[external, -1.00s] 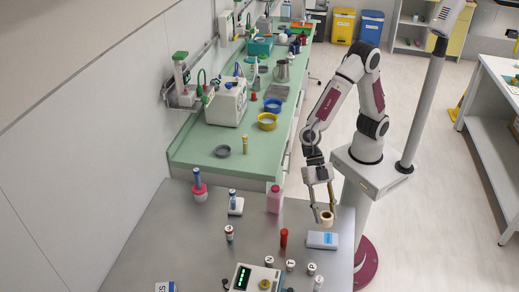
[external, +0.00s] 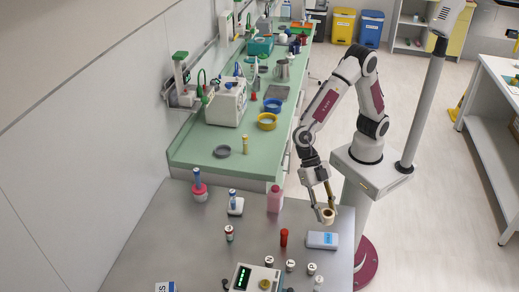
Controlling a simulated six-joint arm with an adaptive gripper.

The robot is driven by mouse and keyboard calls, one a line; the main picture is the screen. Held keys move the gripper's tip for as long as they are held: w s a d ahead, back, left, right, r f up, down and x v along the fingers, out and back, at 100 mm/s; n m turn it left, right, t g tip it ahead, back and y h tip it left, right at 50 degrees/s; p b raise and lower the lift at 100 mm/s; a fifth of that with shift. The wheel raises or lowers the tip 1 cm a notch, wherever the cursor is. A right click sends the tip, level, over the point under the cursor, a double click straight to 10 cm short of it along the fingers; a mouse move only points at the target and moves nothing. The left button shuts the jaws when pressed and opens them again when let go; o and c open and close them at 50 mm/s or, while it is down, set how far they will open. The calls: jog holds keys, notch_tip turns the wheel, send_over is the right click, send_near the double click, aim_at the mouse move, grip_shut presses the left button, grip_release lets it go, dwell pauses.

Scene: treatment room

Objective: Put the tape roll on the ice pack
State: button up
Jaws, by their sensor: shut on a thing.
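The tape roll (external: 327,216) is a small beige ring. My gripper (external: 321,209) is shut on it and holds it above the grey metal table (external: 190,253). The ice pack (external: 322,240) is a flat pale block with a blue label. It lies on the table near the right edge, just below the tape roll in the picture. The roll looks apart from the pack, but the exact height of the gap is hard to tell from this angle.
A red tube (external: 284,238) stands left of the ice pack. Several small labelled vials, including one marked P (external: 311,268), stand in front. A pink bottle (external: 275,199) stands behind. A device with a green display (external: 254,279) is at the front edge.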

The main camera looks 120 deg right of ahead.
jog(key=shift+f, duration=3.1)
jog(key=shift+f, duration=1.9)
jog(key=shift+f, duration=0.1)
jog(key=o, duration=1.2)
jog(key=shift+r, duration=0.3)
jog(key=v, duration=1.1)
jog(key=shift+d+r, duration=0.25)
jog(key=shift+d, duration=0.1)
